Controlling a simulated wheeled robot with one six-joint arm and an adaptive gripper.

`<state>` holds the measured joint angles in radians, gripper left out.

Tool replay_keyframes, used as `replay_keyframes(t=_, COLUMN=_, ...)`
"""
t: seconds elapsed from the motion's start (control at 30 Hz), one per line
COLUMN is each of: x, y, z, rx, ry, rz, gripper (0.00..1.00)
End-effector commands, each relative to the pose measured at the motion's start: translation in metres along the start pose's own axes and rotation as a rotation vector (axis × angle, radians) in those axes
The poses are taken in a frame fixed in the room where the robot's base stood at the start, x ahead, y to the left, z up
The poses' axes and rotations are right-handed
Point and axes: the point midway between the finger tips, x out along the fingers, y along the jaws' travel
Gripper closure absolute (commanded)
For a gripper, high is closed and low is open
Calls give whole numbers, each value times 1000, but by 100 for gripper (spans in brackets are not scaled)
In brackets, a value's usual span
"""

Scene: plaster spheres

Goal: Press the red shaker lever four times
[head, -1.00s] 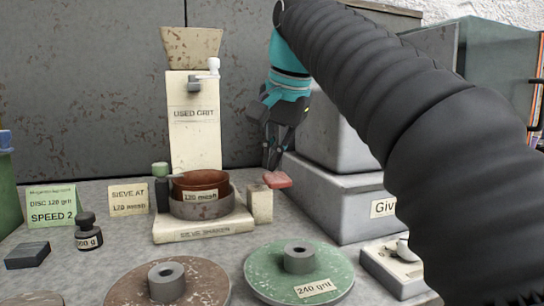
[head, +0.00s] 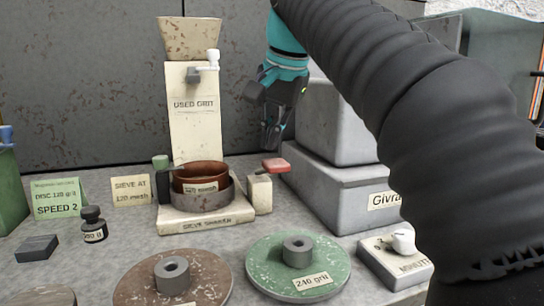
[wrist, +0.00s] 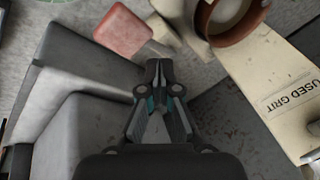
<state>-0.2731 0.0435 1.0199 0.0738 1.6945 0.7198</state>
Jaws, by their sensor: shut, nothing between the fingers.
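The red shaker lever (head: 275,165) sticks out to the right of a small cream post (head: 259,194) beside the sieve shaker (head: 206,216). A brown sieve (head: 199,177) sits in the grey ring of the shaker. My gripper (head: 272,146) is shut and empty, pointing down above and behind the lever, with a gap seeming to lie between them. In the wrist view the red lever pad (wrist: 124,29) lies ahead and left of my closed fingertips (wrist: 158,64), with its thin arm showing beside them.
The cream "USED GRIT" hopper (head: 194,120) stands behind the shaker. Grey stepped blocks (head: 345,195) stand close on the right. A green disc (head: 298,265) and a brown disc (head: 172,279) lie in front. A switch box (head: 395,262) sits front right.

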Motion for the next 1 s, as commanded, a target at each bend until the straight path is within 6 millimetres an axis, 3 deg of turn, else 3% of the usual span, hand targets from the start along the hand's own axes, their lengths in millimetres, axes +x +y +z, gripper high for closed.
replay_keyframes(t=0.6, x=-32, y=-24, z=-24, rx=0, ry=1, rz=-1, gripper=100)
replay_keyframes(t=1.0, x=-35, y=-25, z=-25, rx=0, ry=0, rz=0, gripper=100)
